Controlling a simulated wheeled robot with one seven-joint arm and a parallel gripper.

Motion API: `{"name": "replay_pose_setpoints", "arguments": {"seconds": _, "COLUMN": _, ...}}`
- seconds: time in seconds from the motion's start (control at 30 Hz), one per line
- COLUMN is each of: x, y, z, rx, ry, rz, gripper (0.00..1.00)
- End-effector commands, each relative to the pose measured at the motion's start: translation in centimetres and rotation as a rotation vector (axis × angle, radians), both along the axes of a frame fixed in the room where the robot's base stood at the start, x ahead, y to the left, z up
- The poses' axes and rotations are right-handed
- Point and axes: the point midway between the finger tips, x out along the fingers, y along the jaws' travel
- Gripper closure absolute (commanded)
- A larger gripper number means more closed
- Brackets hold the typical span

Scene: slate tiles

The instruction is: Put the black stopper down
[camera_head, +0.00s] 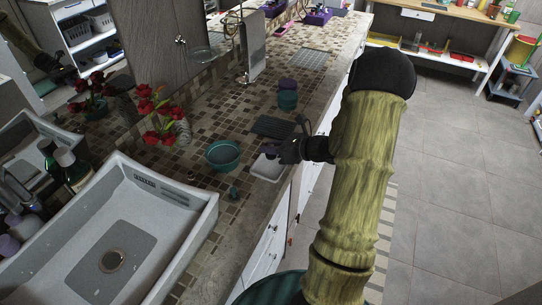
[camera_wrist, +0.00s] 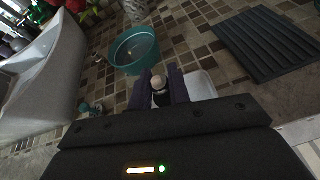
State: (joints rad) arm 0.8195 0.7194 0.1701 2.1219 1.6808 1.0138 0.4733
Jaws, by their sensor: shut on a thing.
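The black stopper (camera_wrist: 160,99) shows between the fingers of my gripper (camera_wrist: 167,84) in the wrist view, with a pale rounded end at its far side. My gripper is shut on it. In the head view my gripper (camera_head: 278,150) is over the counter's front part, above a small white dish (camera_head: 267,169); the stopper cannot be made out there. The dish also shows partly behind the fingers in the wrist view (camera_wrist: 203,86). I cannot tell how high the stopper is above the counter.
A teal bowl (camera_head: 222,156) stands left of my gripper. A dark ribbed mat (camera_head: 272,127) lies behind it. A small teal item (camera_head: 233,192) lies near the white sink (camera_head: 197,215). A teal and purple container (camera_head: 287,99) and a red-flowered plant (camera_head: 157,110) stand farther back. Tiled counter shows between them.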

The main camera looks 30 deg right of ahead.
Motion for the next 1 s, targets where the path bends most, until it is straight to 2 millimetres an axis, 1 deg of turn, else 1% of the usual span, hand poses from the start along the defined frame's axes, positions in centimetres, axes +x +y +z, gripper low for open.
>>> {"name": "replay_pose_setpoints", "arguments": {"seconds": 0.17, "x": 0.0, "y": 0.0, "z": -0.1, "rx": 0.000, "ry": 0.000, "rz": 0.001, "gripper": 1.00}}
{"name": "replay_pose_setpoints", "arguments": {"seconds": 0.27, "x": 0.0, "y": 0.1, "z": -1.1, "rx": 0.002, "ry": 0.002, "rz": 0.001, "gripper": 1.00}}
{"name": "replay_pose_setpoints", "arguments": {"seconds": 0.4, "x": 0.0, "y": 0.1, "z": -3.0, "rx": 0.003, "ry": 0.003, "rz": 0.001, "gripper": 1.00}}
{"name": "replay_pose_setpoints", "arguments": {"seconds": 0.5, "x": 0.0, "y": 0.1, "z": -3.7, "rx": 0.000, "ry": 0.000, "rz": 0.001, "gripper": 1.00}}
{"name": "replay_pose_setpoints", "arguments": {"seconds": 0.73, "x": 0.0, "y": 0.0, "z": -3.7, "rx": 0.000, "ry": 0.000, "rz": 0.001, "gripper": 1.00}}
{"name": "replay_pose_setpoints", "arguments": {"seconds": 0.87, "x": 0.0, "y": 0.0, "z": -4.1, "rx": 0.000, "ry": 0.000, "rz": 0.001, "gripper": 1.00}}
{"name": "replay_pose_setpoints", "arguments": {"seconds": 0.9, "x": 0.0, "y": 0.0, "z": -4.0, "rx": -0.001, "ry": -0.001, "rz": 0.000, "gripper": 0.76}}
{"name": "replay_pose_setpoints", "arguments": {"seconds": 0.97, "x": 0.0, "y": 0.0, "z": -4.0, "rx": -0.001, "ry": -0.001, "rz": 0.000, "gripper": 0.64}}
{"name": "replay_pose_setpoints", "arguments": {"seconds": 1.0, "x": 0.0, "y": 0.0, "z": -4.0, "rx": -0.001, "ry": -0.001, "rz": 0.000, "gripper": 0.60}}
